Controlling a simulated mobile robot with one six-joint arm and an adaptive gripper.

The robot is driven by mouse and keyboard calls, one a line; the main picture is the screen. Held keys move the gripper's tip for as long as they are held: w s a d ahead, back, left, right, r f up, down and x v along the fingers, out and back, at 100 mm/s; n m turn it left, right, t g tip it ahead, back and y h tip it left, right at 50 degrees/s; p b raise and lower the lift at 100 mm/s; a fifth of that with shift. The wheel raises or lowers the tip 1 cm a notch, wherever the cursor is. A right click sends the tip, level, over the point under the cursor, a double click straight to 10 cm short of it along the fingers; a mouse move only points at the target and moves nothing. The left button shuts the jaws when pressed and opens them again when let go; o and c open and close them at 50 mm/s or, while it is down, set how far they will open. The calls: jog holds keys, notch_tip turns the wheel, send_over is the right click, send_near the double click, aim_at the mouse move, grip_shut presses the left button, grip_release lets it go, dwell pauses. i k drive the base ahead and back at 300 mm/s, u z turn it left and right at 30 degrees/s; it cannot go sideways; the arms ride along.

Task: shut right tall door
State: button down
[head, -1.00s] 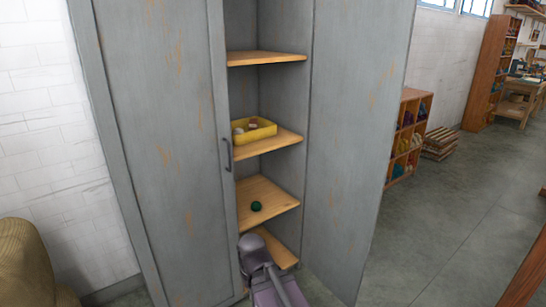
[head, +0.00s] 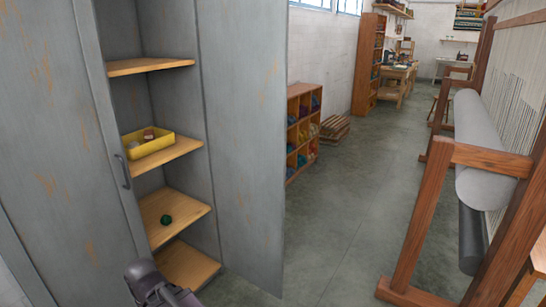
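The right tall door (head: 240,130) of the grey cabinet stands swung open, its flat face toward me. The left tall door (head: 60,150) is shut, with a dark handle (head: 123,172) near its right edge. Between them the open half shows wooden shelves (head: 190,222) with a yellow tray (head: 148,145) on one and a small green ball (head: 166,219) on a lower one. Part of my purple-grey arm shows at the bottom, in front of the lowest shelf. My gripper cannot be made out.
A wooden cubby shelf (head: 290,150) with coloured wool stands behind the open door. A large wooden loom (head: 408,235) with a grey roller fills the right side. Bare concrete floor (head: 335,225) lies between door and loom.

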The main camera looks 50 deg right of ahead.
aim_at(244, 43)
jog(key=u, duration=0.05)
jog(key=k, duration=1.2)
jog(key=z, duration=0.45)
jog(key=i, duration=1.15)
